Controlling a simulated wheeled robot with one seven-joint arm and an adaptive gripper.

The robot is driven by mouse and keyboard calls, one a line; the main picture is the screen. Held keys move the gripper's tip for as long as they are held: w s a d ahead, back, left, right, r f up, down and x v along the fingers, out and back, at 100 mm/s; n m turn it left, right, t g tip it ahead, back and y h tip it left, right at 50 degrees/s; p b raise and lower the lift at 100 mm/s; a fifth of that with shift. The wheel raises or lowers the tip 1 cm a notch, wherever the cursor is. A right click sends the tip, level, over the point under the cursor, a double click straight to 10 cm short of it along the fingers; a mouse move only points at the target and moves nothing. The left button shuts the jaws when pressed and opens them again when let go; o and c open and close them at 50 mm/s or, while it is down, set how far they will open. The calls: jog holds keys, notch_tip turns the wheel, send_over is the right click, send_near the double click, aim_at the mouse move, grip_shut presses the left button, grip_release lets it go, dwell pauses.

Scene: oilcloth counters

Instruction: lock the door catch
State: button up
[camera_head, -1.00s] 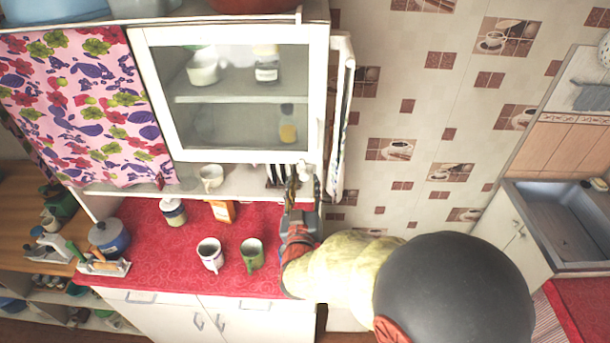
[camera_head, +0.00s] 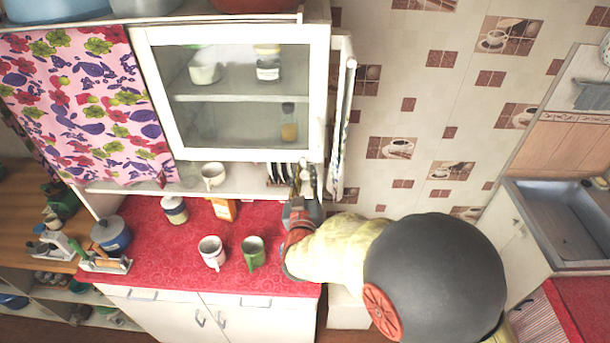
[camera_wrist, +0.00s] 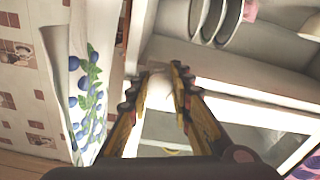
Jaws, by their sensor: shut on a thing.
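The cabinet door (camera_head: 180,102) is a white frame around glass, and it looks closed in the head view. My gripper (camera_head: 306,172) is at its lower right corner. In the wrist view, my gripper's yellow-and-black fingers (camera_wrist: 158,82) are closed around a small pale piece, apparently the door catch (camera_wrist: 159,95). The fingers and the glare hide most of its shape, so I cannot tell which way it is turned. The door's white frame and glass also show in the wrist view, right behind the fingers.
Plates (camera_wrist: 212,20) stand on the open shelf close to my fingers. A towel with blue fruit (camera_wrist: 90,100) hangs beside the cabinet. A white mug (camera_head: 212,252) and a green mug (camera_head: 253,252) stand on the red counter (camera_head: 175,272) near my wrist.

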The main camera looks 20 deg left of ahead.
grip_shut()
jog(key=shift+f, duration=0.1)
jog(key=m+b, duration=0.1)
jog(key=b, duration=0.2)
jog(key=shift+f+m+b, duration=0.15)
jog(key=shift+m+b, duration=0.85)
jog(key=shift+b, duration=0.15)
jog(key=shift+r, duration=0.2)
jog(key=o, duration=0.6)
grip_release()
jog(key=shift+s, duration=0.15)
